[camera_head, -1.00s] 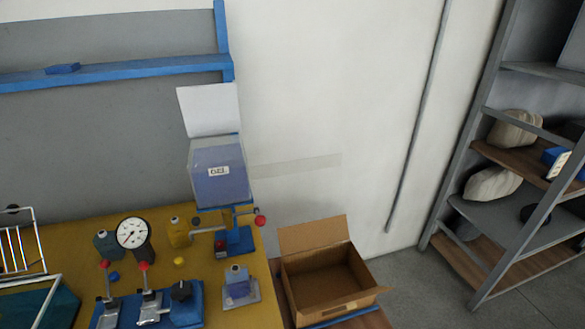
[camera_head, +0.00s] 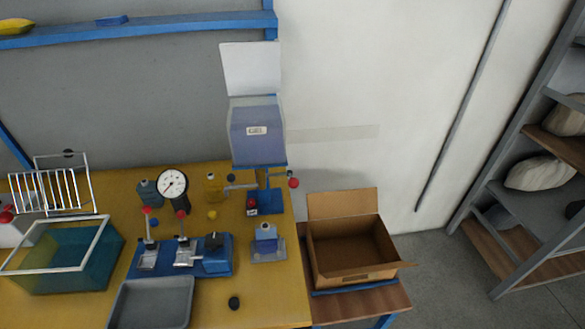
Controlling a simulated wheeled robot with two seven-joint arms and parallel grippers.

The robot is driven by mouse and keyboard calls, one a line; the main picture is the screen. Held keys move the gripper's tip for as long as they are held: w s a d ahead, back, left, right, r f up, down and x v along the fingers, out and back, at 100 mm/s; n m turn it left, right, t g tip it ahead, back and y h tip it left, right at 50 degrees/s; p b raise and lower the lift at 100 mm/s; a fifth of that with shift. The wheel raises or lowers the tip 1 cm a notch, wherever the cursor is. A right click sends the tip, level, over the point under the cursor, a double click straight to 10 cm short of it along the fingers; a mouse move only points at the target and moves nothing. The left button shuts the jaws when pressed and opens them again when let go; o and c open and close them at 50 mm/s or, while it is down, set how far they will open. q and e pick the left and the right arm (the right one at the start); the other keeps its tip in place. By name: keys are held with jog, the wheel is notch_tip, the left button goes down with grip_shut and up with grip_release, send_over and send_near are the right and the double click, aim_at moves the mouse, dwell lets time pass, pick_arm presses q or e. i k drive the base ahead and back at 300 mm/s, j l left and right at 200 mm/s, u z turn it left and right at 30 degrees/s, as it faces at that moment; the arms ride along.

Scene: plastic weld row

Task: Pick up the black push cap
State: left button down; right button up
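A small black cap (camera_head: 234,303) lies on the yellow table (camera_head: 275,301) near the bottom of the head view, to the right of a grey tray (camera_head: 150,303). Nothing touches it. Another black round part (camera_head: 213,240) sits on top of the right end of a blue clamp fixture (camera_head: 215,263). Neither of my grippers is in view.
A teal tank (camera_head: 70,262) with a white rack stands at left. A dial gauge (camera_head: 172,184), bottles and a blue GEL dispenser (camera_head: 257,145) stand behind the fixture. An open cardboard box (camera_head: 352,274) stands right of the table. The table around the black cap is clear.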

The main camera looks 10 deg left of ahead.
aim_at(234, 302)
jog(key=u, duration=0.95)
jog(key=k+j+z, duration=0.1)
jog(key=j+z, duration=0.15)
jog(key=j, duration=0.25)
jog(key=k+j+z, duration=0.1)
jog(key=j+z, duration=0.15)
jog(key=j, duration=0.2)
